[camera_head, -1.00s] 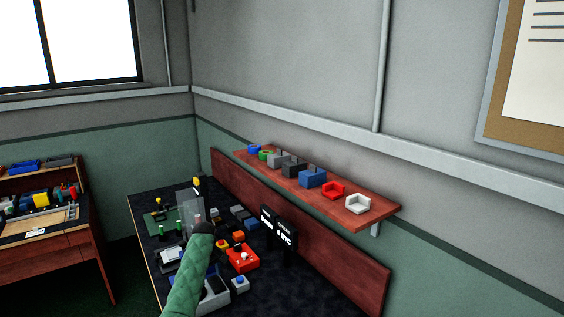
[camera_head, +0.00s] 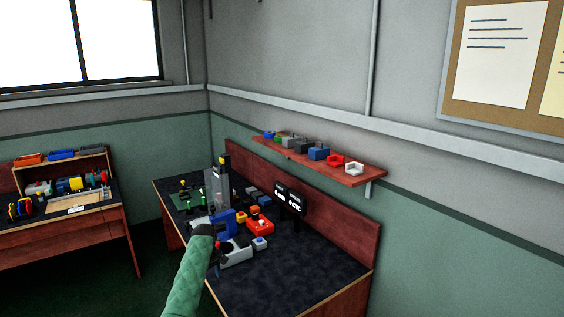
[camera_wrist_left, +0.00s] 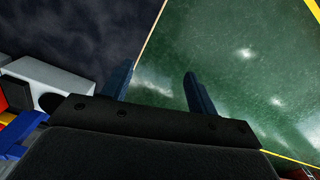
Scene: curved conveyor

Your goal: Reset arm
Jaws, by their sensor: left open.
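My left arm, in a green sleeve, reaches in from the bottom of the head view. Its dark left gripper (camera_head: 216,248) is over the left front part of the dark workbench (camera_head: 285,275). In the left wrist view the gripper (camera_wrist_left: 157,82) shows two dark blue fingers standing wide apart with nothing between them. Below the fingers are the dark bench top's edge and the green floor (camera_wrist_left: 235,75). My right gripper is not in view.
A red box (camera_head: 260,227), a small black display (camera_head: 290,198) and a clear upright panel (camera_head: 212,190) stand on the bench. A wall shelf (camera_head: 330,168) above holds several coloured blocks. A second bench (camera_head: 75,225) stands at left. The bench's near right part is clear.

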